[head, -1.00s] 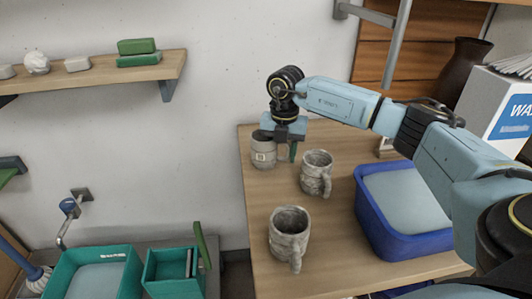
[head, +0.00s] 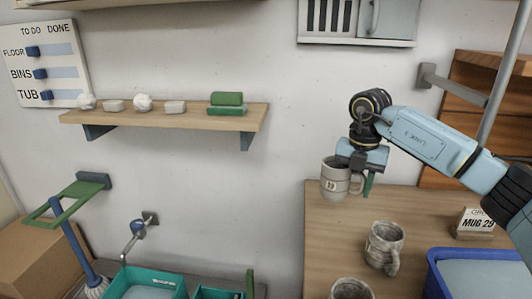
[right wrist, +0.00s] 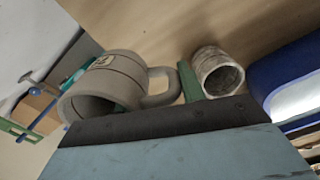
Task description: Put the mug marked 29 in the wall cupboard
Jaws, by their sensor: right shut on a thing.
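My right gripper (head: 362,178) is shut on a grey banded mug (head: 335,182) at its handle side, and holds it upright, seemingly a little above the back left of the table. The mug bears a small pale label with a dark mark too small to read surely. In the right wrist view the mug (right wrist: 95,92) shows its open mouth and its handle between the green fingers. The wall cupboard (head: 385,18) is at the top of the head view, cut off by the frame; a slatted part and a grey-blue door with a handle show. My left gripper is not in view.
Two mottled mugs, one behind (head: 384,247) and one in front (head: 350,290), stand on the table (head: 325,235). A shelf (head: 170,116) with blocks juts from the wall at left.

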